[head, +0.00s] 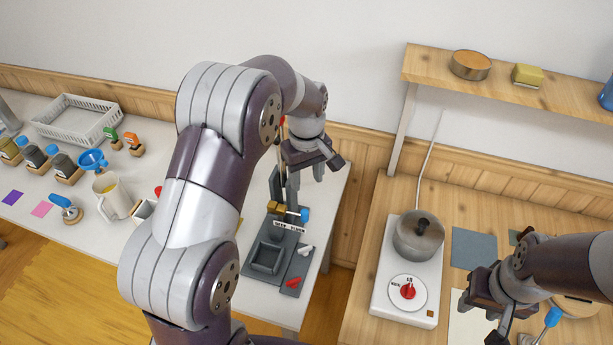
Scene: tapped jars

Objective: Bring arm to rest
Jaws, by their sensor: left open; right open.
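My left arm rises through the middle of the head view, and its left gripper (317,170) hangs open and empty above the far right end of the white table. Below it is a brass tap with a blue handle (304,214), beside a dark upright stand. My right gripper (480,322) comes in from the right edge, open, with nothing seen between its fingers. It is over the wooden counter, right of the hot plate, near a pale mat (463,338). My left arm hides part of the white table.
A dark grey tray (264,281) lies below the tap. A mug (112,196), blue funnel (93,160) and white basket (76,121) stand left. A wall shelf (505,84) is upper right.

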